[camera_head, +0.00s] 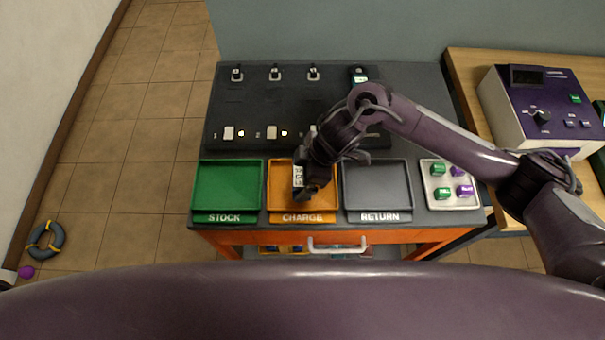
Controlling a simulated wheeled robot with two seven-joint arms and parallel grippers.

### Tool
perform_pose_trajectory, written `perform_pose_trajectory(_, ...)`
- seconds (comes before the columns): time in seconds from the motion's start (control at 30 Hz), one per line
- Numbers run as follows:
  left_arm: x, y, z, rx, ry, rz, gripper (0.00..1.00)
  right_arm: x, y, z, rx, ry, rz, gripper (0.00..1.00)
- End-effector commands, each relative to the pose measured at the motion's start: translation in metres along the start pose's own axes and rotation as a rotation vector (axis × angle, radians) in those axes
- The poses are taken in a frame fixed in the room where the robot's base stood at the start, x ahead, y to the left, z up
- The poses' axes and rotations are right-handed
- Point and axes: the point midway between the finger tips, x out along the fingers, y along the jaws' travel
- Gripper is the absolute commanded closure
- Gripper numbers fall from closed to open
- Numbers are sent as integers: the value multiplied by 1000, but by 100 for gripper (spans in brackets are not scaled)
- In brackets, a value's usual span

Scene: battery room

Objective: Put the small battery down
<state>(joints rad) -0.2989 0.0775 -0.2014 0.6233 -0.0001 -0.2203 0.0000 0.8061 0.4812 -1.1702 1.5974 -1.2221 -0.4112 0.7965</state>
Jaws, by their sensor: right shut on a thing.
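My right gripper (304,188) reaches down over the orange CHARGE tray (326,205). It is shut on a small battery (298,176), a light block with dark print, seen at the gripper's left side. The gripper hides part of the battery, and I cannot tell whether the battery touches the tray floor. The green STOCK tray (227,187) to the left and the grey RETURN tray (377,187) to the right look empty. My left gripper is not in view.
A white tray (429,200) with several green and purple batteries stands right of the RETURN tray. Behind the trays is a dark panel (250,103) with several slots. A purple and white device (540,110) stands on the wooden table at the right.

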Motion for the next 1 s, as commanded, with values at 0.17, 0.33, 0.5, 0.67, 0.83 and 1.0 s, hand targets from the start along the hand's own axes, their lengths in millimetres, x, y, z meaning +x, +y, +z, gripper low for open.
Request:
perform_pose_trajectory(0.17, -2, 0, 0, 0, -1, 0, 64, 12, 1, 4, 0, 3, 4, 54)
perform_pose_trajectory(0.33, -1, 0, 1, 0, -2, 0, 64, 12, 1, 4, -1, 3, 4, 54)
perform_pose_trajectory(0.5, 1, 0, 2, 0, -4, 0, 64, 15, 1, 5, -1, 3, 3, 54)
perform_pose_trajectory(0.67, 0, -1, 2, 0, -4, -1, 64, 15, 0, 6, -1, 1, 1, 3)
perform_pose_trajectory(0.83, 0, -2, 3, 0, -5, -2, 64, 15, 0, 6, -1, 1, 1, 3)
perform_pose_trajectory(1.0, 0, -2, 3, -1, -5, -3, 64, 4, 1, 5, -2, 2, 2, 3)
